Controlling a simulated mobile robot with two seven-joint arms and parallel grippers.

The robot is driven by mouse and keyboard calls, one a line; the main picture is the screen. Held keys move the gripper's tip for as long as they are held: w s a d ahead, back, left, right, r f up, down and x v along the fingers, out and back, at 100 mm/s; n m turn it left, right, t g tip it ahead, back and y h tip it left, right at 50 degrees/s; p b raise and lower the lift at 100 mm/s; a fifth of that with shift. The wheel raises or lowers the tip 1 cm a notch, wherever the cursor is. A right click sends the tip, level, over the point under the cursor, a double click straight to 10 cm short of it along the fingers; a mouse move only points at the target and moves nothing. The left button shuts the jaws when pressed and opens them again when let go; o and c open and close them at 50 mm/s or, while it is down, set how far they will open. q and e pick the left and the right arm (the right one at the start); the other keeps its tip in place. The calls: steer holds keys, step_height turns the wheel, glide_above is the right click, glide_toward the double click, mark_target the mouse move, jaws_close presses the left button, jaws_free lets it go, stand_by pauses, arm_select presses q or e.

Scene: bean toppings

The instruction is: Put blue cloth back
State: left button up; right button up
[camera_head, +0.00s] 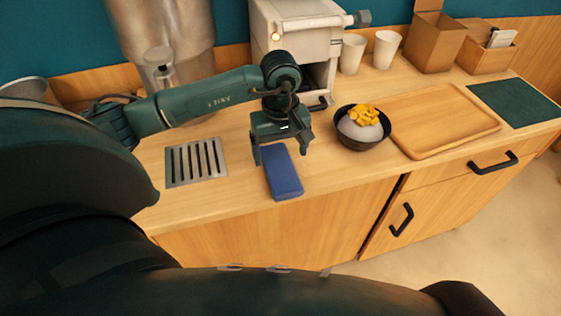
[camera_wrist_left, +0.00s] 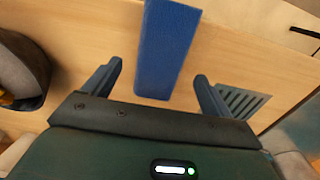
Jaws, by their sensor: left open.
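The blue cloth (camera_head: 283,175) is a folded oblong block lying on the wooden counter near its front edge. In the left wrist view the cloth (camera_wrist_left: 165,50) runs from the top edge to between the fingers, with bare counter on both sides. My left gripper (camera_head: 281,157) is open above the cloth's far end, its fingers apart on either side. In the left wrist view my left gripper (camera_wrist_left: 157,85) shows no finger touching the cloth. My right gripper is not in view.
A metal drain grate (camera_head: 196,162) lies left of the cloth. A dark bowl (camera_head: 361,140) with white and yellow food stands to the right, beside a wooden tray (camera_head: 445,118). A machine (camera_head: 300,40) and cups (camera_head: 352,54) stand behind.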

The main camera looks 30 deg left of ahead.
mark_target(281, 166)
arm_select(q)
step_height(281, 166, up, 7)
steer(key=s+d+f+n+g+h, duration=0.1)
steer(key=s+d+f+h, duration=0.15)
steer(key=d+h, duration=0.4)
steer(key=s+d+f+n+g+h, duration=0.1)
steer(key=s+d+n+g+h, duration=0.2)
steer(key=d, duration=0.7)
steer(key=s+d+r+n+t+h, duration=0.2)
steer(key=d+r+n+t+h, duration=0.55)
steer(key=n+h, duration=0.5)
steer(key=w+a+f+n+t+y, duration=0.25)
steer(key=n+t, duration=0.35)
steer(key=n, duration=0.5)
steer(key=w+a+f+n+t+y, duration=0.2)
steer(key=n+t+y, duration=0.3)
steer(key=n, duration=0.6)
steer(key=s+a+f+n+y, duration=0.2)
steer(key=a+f+n+y, duration=0.3)
steer(key=f+n+y, duration=0.6)
steer(key=s+a+f+n+g, duration=0.1)
steer(key=s+f+n+g, duration=0.2)
steer(key=s+f+n, duration=0.4)
step_height(281, 166, down, 3)
steer(key=shift+s+a+f+n+g+b, duration=0.1)
steer(key=shift+s+a+n+g+b, duration=0.3)
steer(key=shift+n, duration=0.75)
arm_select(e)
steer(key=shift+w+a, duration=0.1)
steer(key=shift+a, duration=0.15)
